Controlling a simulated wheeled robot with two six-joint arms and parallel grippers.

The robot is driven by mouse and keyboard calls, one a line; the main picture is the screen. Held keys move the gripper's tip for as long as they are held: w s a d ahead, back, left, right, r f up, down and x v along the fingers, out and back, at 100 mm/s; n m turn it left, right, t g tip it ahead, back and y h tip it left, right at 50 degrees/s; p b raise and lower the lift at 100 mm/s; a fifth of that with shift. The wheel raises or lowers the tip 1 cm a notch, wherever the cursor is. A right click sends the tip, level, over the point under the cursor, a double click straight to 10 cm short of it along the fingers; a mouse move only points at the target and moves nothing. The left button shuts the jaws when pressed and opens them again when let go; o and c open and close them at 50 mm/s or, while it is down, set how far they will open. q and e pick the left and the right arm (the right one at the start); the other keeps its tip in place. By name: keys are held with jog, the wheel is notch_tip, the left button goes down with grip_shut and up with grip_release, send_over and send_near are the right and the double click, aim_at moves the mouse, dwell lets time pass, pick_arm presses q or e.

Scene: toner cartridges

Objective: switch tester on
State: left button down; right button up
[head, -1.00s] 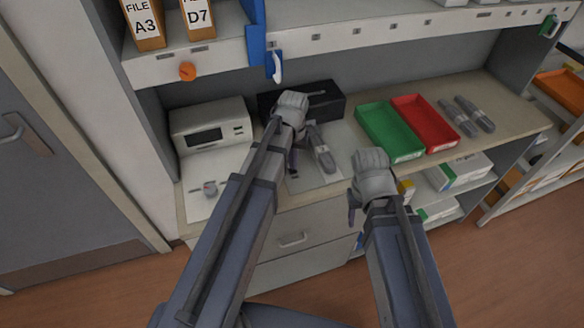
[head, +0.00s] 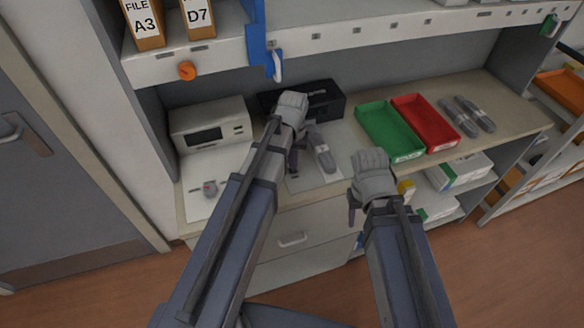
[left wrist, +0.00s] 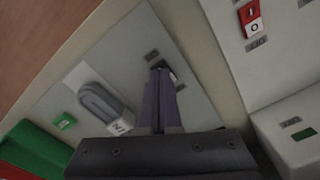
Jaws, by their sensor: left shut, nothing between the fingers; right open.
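A small red-and-white switch (left wrist: 250,18) sits on a pale panel (left wrist: 225,30) at the top right of the left wrist view; its setting is too small to tell. In the head view, that panel (head: 197,207) lies in front of a white boxy device with a dark display (head: 205,135). My left gripper (head: 292,166) is shut and empty above the grey mat, to the right of the panel and apart from the switch. Its fingers (left wrist: 160,72) also show in the left wrist view. My right gripper (head: 353,208) is open and empty at the counter's front edge.
A grey cartridge (head: 322,155) lies on the mat (head: 318,181) beside my left gripper. A black box (head: 328,104) stands behind it. Green (head: 388,134) and red (head: 427,125) trays and two cartridges are to the right. A shelf (head: 350,38) overhangs the counter.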

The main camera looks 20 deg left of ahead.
aim_at(294, 172)
pick_arm(q)
jog(key=shift+f+b, duration=0.7)
jog(key=shift+f, duration=0.05)
jog(key=shift+r, duration=0.1)
dwell(0.3)
notch_tip(294, 172, up, 7)
jog(key=p, duration=0.7)
jog(key=shift+s+d, duration=0.25)
jog(key=s+d+f+m+y+b, duration=0.1)
jog(key=s+d+m, duration=0.3)
jog(key=s+d, duration=0.6)
jog(key=s, duration=0.3)
jog(key=shift+s+f+m, duration=0.15)
jog(key=shift+s+m, duration=0.15)
jog(key=shift+s, duration=0.1)
